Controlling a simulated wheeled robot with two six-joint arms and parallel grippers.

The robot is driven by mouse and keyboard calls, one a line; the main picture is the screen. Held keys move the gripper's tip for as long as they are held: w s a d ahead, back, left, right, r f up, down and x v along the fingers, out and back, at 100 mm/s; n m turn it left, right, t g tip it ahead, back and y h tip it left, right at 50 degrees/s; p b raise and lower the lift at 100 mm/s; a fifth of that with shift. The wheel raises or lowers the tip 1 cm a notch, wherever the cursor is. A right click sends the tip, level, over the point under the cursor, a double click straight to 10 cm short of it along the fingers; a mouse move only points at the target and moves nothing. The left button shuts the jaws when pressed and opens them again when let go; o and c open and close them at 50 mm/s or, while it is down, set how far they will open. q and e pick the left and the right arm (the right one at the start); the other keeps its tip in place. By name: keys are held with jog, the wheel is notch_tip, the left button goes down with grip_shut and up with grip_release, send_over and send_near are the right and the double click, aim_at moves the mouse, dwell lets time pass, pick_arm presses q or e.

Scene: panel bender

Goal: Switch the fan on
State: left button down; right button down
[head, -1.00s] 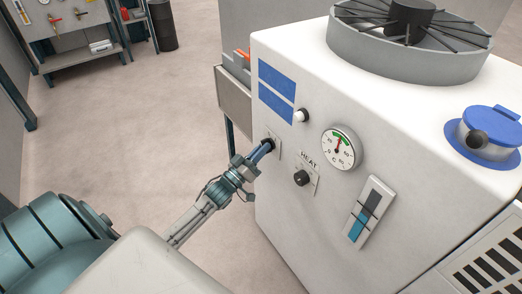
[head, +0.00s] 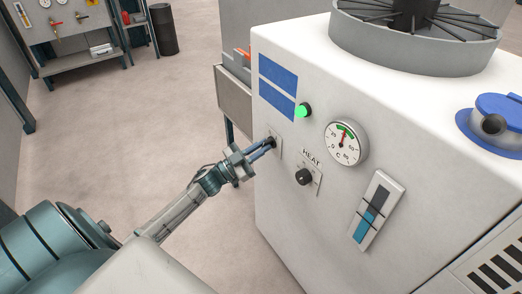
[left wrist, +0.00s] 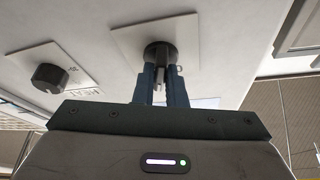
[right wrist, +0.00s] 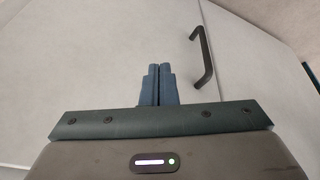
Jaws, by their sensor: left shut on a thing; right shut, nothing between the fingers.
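The white machine has a fan (head: 410,22) in a round grey housing on top. On its front is a dark switch knob (left wrist: 160,50) on a pale square plate (left wrist: 128,40); it is mostly hidden by my fingers in the head view. My left gripper (head: 266,146) is shut on this knob, one finger on each side; it shows close up in the left wrist view (left wrist: 161,80). A small lamp (head: 303,110) above the knob is lit green. My right gripper (right wrist: 158,72) is shut and empty, in front of a pale panel.
The HEAT knob (head: 303,177), round gauge (head: 346,143) and blue level indicator (head: 371,211) are close to the right of the switch. A black handle (right wrist: 202,57) is near my right gripper. The floor left of the machine is clear.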

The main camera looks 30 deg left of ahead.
pick_arm(q)
jog(key=shift+m+g+h, duration=0.6)
jog(key=shift+m, duration=1.1)
pick_arm(e)
jog(key=shift+w+a+f, duration=0.2)
jog(key=shift+f, duration=0.05)
pick_arm(q)
jog(key=c, duration=1.5)
grip_release()
jog(key=v, duration=1.1)
jog(key=shift+b, duration=0.35)
pick_arm(e)
jog(key=shift+w+a+f+t+y, duration=0.2)
jog(key=shift+f+t+y, duration=0.1)
jog(key=shift+t, duration=0.1)
